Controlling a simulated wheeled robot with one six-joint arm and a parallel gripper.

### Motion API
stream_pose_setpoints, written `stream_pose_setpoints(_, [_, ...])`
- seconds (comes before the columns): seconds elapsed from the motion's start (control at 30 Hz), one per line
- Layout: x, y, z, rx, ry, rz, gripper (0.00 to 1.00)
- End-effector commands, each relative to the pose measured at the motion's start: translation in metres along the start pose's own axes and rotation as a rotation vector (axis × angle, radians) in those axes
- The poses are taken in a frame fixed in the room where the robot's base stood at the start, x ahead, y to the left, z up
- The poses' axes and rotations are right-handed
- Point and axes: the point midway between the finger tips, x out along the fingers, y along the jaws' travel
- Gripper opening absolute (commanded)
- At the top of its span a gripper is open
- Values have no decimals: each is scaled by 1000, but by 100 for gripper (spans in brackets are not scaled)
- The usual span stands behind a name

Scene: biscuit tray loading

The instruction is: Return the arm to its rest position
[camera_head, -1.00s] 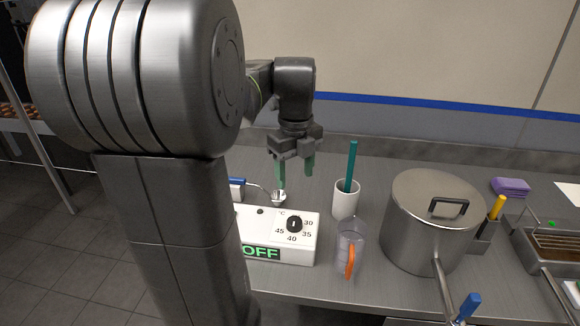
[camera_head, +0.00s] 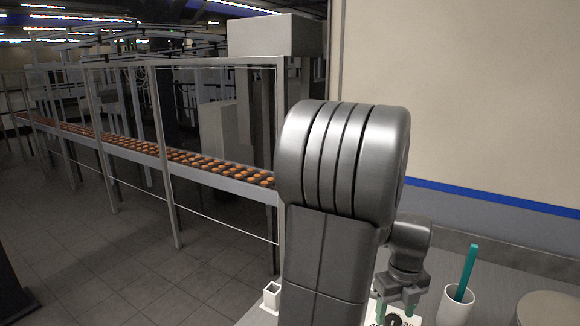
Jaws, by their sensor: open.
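My arm stands upright in the middle of the picture, its large grey joint in front of the worktop. My gripper (camera_head: 395,307) hangs at the lower right of the arm, pointing down, with green fingertips. It is open and nothing shows between its fingers. It is over the white box with the dial (camera_head: 405,318), which is cut by the lower edge and partly hidden by the gripper.
A white cup (camera_head: 455,306) holding a teal-handled tool stands right of the gripper. A pot lid (camera_head: 548,308) shows at the lower right corner. A conveyor with brown biscuits (camera_head: 190,160) runs behind a fence on the left. The tiled floor (camera_head: 130,250) there is clear.

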Motion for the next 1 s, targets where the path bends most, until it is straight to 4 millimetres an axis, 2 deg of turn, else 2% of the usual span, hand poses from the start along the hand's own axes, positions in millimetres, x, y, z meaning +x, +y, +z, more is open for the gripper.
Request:
stream_pose_setpoints(0.2, [16, 0, 0, 0, 1, 1, 58])
stream_pose_setpoints(0.63, [13, 0, 0, -3, -1, -1, 58])
stream_pose_setpoints(0.77, [1, 0, 0, 0, -2, -2, 58])
stream_pose_setpoints(1.0, [-43, -1, 1, 0, -4, -4, 58])
